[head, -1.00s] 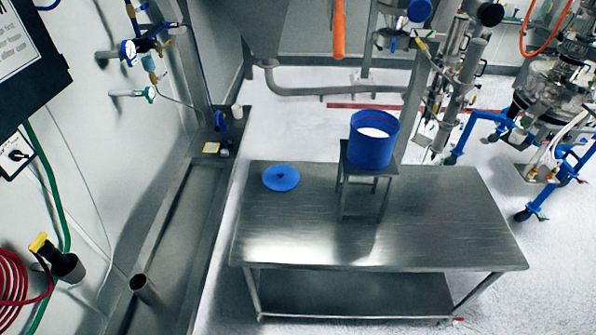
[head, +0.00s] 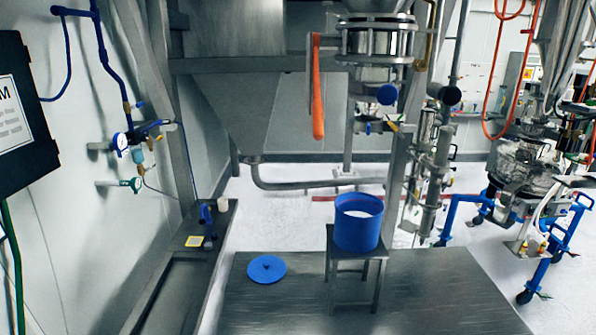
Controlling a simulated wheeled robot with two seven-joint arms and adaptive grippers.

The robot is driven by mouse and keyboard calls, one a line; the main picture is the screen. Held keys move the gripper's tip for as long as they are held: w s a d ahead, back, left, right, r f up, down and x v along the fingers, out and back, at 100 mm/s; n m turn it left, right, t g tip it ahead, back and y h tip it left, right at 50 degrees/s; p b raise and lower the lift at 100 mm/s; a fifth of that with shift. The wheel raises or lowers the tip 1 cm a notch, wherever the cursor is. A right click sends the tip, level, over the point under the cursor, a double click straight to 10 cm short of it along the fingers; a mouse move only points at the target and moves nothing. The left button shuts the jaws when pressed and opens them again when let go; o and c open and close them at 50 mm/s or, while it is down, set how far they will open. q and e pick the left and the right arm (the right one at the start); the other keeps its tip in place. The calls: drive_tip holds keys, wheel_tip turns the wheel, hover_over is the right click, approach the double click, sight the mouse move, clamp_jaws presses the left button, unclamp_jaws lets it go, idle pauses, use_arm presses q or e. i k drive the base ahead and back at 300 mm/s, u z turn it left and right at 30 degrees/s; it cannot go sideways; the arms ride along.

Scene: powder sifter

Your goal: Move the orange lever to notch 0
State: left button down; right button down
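The orange lever (head: 317,95) hangs down, nearly vertical, in the upper middle of the head view. Its top end sits beside the left side of the round metal valve body (head: 375,42) under the sifter. Its thick lower grip end is free and touches nothing. I cannot make out any notch marks or numbers. Neither of my grippers shows in this view.
A blue bucket (head: 358,222) stands on a small metal stand (head: 340,268) below the valve. A blue lid (head: 267,269) lies on the steel table (head: 430,290), to its left. A metal post (head: 402,170) rises right of the lever. Blue-framed equipment (head: 465,205) stands at the right.

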sight(317, 106)
drive_tip(key=k, duration=0.35)
drive_tip(key=z, duration=0.8)
drive_tip(key=i, duration=0.75)
drive_tip(key=u, duration=1.35)
